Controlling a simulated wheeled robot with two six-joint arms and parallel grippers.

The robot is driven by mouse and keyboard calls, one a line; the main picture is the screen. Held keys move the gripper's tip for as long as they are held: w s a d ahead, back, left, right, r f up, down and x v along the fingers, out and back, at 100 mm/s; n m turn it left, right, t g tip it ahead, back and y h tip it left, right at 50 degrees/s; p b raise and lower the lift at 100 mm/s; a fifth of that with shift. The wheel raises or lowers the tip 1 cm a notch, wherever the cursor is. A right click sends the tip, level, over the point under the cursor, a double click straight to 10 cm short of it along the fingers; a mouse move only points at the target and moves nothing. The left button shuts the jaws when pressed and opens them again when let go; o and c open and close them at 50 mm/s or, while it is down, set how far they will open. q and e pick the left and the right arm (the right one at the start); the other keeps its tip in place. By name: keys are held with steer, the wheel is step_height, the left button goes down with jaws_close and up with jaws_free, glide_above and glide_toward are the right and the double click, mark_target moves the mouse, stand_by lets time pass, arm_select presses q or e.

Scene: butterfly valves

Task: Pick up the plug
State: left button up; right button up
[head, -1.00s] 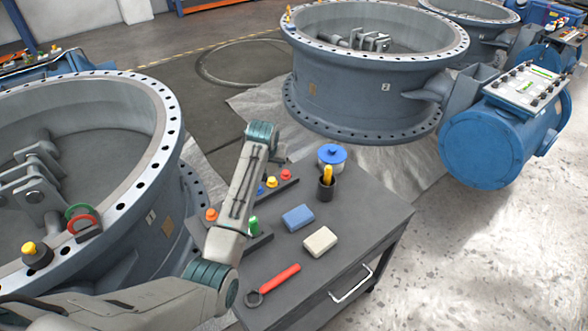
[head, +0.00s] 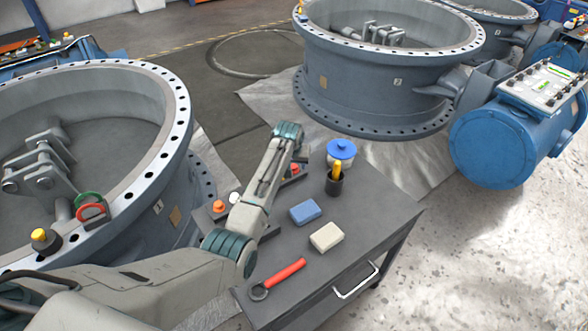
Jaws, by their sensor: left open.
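Small coloured plugs stand on a dark rack on the grey cart: an orange plug (head: 218,206) and a white plug (head: 234,198) left of my left forearm, and a red plug (head: 295,169) by its wrist. My forearm hides the middle of the rack. A yellow-topped plug (head: 39,236) sits on the near valve's rim at the far left. I cannot tell which plug the task means. My left gripper (head: 299,157) is over the back of the cart, mostly hidden behind its wrist, and is open. No plug is seen in it. My right gripper is not in view.
The cart top (head: 375,215) holds a blue block (head: 305,212), a beige block (head: 327,236), a red-handled wrench (head: 284,274), a dark cup (head: 334,184) and a blue-lidded pot (head: 341,150). Large valves (head: 385,85) stand behind and left. The cart's right part is clear.

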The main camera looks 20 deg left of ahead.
arm_select(q)
steer(key=shift+x, duration=0.75)
steer(key=shift+c, duration=0.2)
steer(key=c, duration=0.8)
steer(key=shift+r, duration=0.1)
